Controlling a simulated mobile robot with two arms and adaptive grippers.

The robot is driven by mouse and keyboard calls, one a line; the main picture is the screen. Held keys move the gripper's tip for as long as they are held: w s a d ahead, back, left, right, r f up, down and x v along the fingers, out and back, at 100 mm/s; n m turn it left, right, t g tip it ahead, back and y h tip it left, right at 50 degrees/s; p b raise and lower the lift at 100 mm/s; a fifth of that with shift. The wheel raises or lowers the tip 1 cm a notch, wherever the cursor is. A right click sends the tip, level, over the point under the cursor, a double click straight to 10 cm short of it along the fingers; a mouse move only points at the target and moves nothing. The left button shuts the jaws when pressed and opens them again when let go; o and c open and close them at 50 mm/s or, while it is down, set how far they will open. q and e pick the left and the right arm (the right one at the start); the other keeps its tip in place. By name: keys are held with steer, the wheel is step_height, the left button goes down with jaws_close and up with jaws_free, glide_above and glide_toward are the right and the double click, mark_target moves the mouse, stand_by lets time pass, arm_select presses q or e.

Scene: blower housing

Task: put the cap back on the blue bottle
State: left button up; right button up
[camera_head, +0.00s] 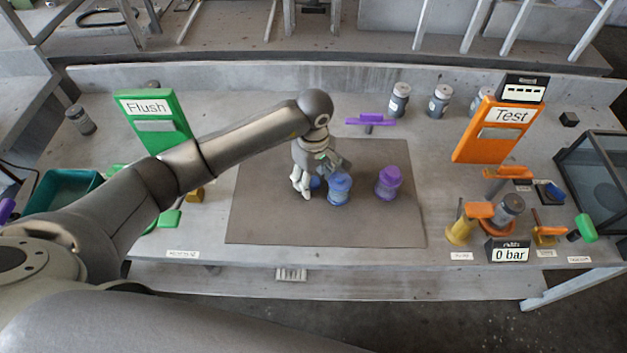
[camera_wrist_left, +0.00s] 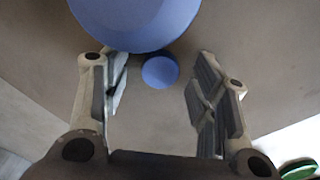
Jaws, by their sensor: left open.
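The blue bottle (camera_head: 340,190) stands upright on the brown mat (camera_head: 270,225), just right of my left gripper (camera_head: 317,177) in the head view. A small blue disc, which looks like the cap (camera_head: 315,182), is mostly hidden by the gripper there. In the left wrist view the cap (camera_wrist_left: 160,72) lies on the mat between the spread fingers, near their tips. The large blue round shape above it looks like the bottle (camera_wrist_left: 135,18). My left gripper (camera_wrist_left: 157,88) is open and holds nothing. My right gripper is out of view.
A purple-topped bottle (camera_head: 388,183) stands right of the blue one on the mat. Behind are a purple-handled part (camera_head: 370,121) and grey jars (camera_head: 438,102). An orange Test panel (camera_head: 490,135) and valves stand right. The mat's front is clear.

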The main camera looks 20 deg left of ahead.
mark_target(314, 181)
arm_select(q)
steer(key=c, duration=0.8)
steer(key=shift+r, duration=0.1)
step_height(314, 181, up, 10)
steer(key=b, duration=0.2)
